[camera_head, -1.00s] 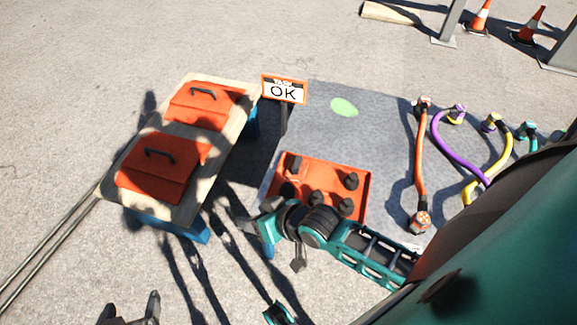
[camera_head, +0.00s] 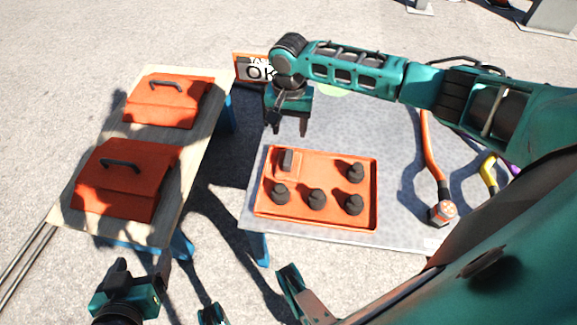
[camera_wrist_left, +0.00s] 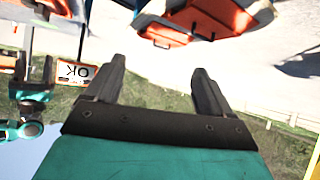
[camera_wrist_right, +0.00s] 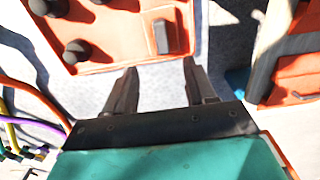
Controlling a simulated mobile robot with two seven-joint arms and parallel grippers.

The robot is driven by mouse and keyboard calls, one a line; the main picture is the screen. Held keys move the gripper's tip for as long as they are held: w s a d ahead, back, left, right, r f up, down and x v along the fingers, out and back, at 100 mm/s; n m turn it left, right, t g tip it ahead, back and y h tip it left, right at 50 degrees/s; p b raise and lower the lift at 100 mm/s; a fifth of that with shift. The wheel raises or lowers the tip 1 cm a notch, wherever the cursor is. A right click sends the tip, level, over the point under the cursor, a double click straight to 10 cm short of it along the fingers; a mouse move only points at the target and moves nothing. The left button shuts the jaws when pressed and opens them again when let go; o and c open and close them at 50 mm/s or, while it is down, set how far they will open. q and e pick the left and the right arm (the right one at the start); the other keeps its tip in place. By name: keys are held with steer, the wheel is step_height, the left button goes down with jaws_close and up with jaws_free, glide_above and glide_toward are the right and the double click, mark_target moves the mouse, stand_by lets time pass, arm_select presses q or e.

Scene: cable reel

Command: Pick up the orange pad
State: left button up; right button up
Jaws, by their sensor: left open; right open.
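An orange pad (camera_head: 335,214), a flat tray-like board with a raised rim, lies near the front left of the grey table. Several round black knobs and a black block (camera_head: 286,161) stand on it. My right gripper (camera_head: 289,131) is open and empty, beyond the pad's far left part and apart from it. The right wrist view shows the pad (camera_wrist_right: 110,47) past the open fingers (camera_wrist_right: 160,73), with the black block (camera_wrist_right: 162,36) near its edge. My left gripper (camera_head: 141,268) is open and empty at the lower left, away from the pad; its fingers (camera_wrist_left: 157,72) show in the left wrist view.
A wooden-topped table (camera_head: 119,237) at the left carries two orange lidded boxes (camera_head: 125,180) with dark handles. An "OK" sign (camera_head: 250,70) stands behind the gap between tables. Orange (camera_head: 430,152) and yellow (camera_head: 487,172) cables lie at the right. My right forearm crosses above the grey table (camera_head: 390,229).

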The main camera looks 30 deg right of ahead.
steer(key=b, duration=0.2)
glide_above(288, 156)
step_height(288, 156, down, 6)
steer(key=shift+d+f, duration=0.1)
steer(key=shift+f, duration=0.05)
steer(key=shift+f+b, duration=0.35)
steer(key=shift+f, duration=0.4)
step_height(288, 156, down, 4)
steer(key=b, duration=0.2)
steer(key=shift+r+b, duration=0.15)
steer(key=shift+b, duration=0.25)
steer(key=shift+f, duration=0.35)
steer(key=shift+c, duration=0.2)
steer(key=c, duration=0.5)
arm_select(q)
steer(key=shift+w+d+f, duration=0.15)
steer(key=shift+d+f, duration=0.1)
steer(key=shift+f, duration=0.3)
steer(key=shift+w+d+f, duration=0.15)
steer(key=shift+d+f, duration=0.05)
steer(key=shift+f, duration=0.4)
steer(key=shift+w+d+f, duration=0.15)
steer(key=shift+d+f, duration=0.1)
steer(key=shift+f, duration=0.3)
arm_select(e)
jaws_close()
